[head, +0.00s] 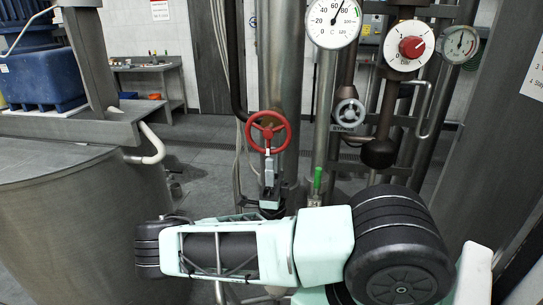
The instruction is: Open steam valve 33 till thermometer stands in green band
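A red handwheel (268,132) sits on the piping at the middle; no number 33 is readable on it. A narrow grey and mint part that looks like my gripper (268,158) stands upright at the wheel's lower rim. It is seen edge-on, so whether its fingers are open or shut on the rim cannot be told. My arm crosses the foreground and hides what lies below. A round white thermometer dial (332,20) marked in C hangs at the top, its top edge cut off.
A smaller grey handwheel (349,113) is right of the red one. A green lever (318,180) is lower, between them. A red knob on a white dial (410,46) and a small gauge (459,44) are at upper right. A steel vessel (85,225) fills the left.

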